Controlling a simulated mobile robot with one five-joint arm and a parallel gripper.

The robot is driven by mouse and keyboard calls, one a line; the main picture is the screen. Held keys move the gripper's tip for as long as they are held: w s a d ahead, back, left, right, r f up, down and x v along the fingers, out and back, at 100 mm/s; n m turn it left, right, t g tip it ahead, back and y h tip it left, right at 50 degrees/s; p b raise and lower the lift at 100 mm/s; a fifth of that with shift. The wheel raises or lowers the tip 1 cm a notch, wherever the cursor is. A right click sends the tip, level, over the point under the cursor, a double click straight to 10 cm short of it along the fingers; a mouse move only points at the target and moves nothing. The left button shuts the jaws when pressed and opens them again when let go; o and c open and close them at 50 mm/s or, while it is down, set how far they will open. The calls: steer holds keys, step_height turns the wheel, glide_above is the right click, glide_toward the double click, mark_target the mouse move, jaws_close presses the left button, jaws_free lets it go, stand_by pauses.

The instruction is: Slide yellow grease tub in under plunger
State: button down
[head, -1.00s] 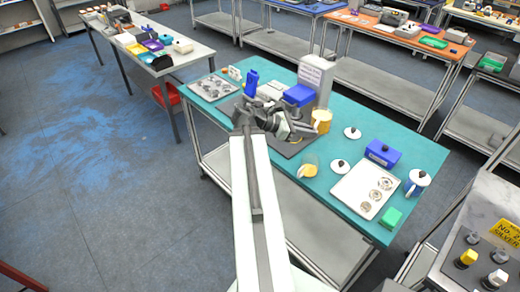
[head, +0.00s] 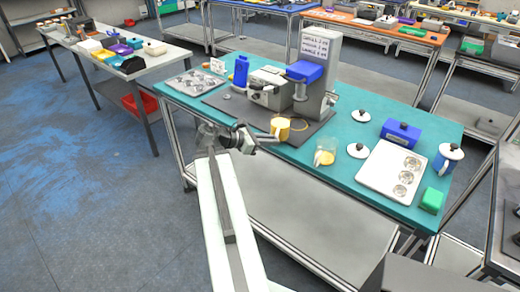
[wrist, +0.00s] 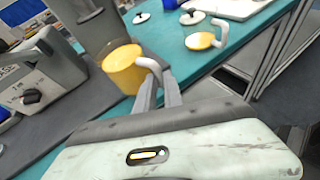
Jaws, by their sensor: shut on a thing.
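The yellow grease tub (head: 281,128) is at the front edge of the dark mat (head: 240,112). Its pale handle shows in the wrist view, beside the yellow body (wrist: 122,72). My gripper (wrist: 158,82) is shut on that handle. In the head view my gripper (head: 254,140) is just left of the tub. The press (head: 318,62) with a blue head (head: 304,72) stands behind the tub. The tub is in front of the press, not beneath its head. I cannot make out the plunger tip, nor whether the tub touches the mat.
A grey machine (head: 270,92) and a blue bottle (head: 241,70) stand left of the press. A clear cup with yellow contents (head: 325,155) is right of the tub. White lids (head: 356,150), a blue box (head: 400,134) and a white tray (head: 385,165) lie further right.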

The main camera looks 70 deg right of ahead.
mark_target(271, 125)
steer(key=shift+s+d+f+b, duration=0.15)
steer(key=shift+s+d, duration=0.4)
steer(key=shift+d, duration=1.55)
steer(key=shift+s+d+f+b, duration=0.2)
steer(key=shift+s+d, duration=0.35)
steer(key=shift+d, duration=1.5)
steer(key=shift+s+d+f+b, duration=0.15)
steer(key=shift+s+d, duration=0.4)
steer(key=shift+d, duration=1.55)
steer(key=shift+f, duration=0.15)
steer(key=c, duration=1.4)
jaws_free()
steer(key=p+v, duration=0.2)
steer(key=v, duration=0.5)
steer(key=shift+w+a+p, duration=0.1)
steer(key=shift+p, duration=0.2)
steer(key=shift+w+a, duration=0.15)
